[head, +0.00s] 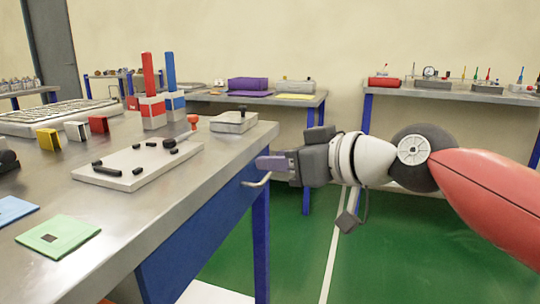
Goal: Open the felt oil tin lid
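A small grey rectangular tin (234,122) sits near the far right corner of the metal workbench. It looks like the felt oil tin, though no label is readable. It has a pale top with a small dark piece at its right end, and its lid looks down. My gripper (268,163) reaches in from the right, pointing left, just off the bench's right edge. It is nearer to me than the tin and apart from it. I see nothing held.
A pale board with black handles (137,166) lies left of the tin, with a red-topped knob (193,121) near its far end. Red (152,112) and blue (173,103) upright pieces stand behind. Open green floor lies right.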

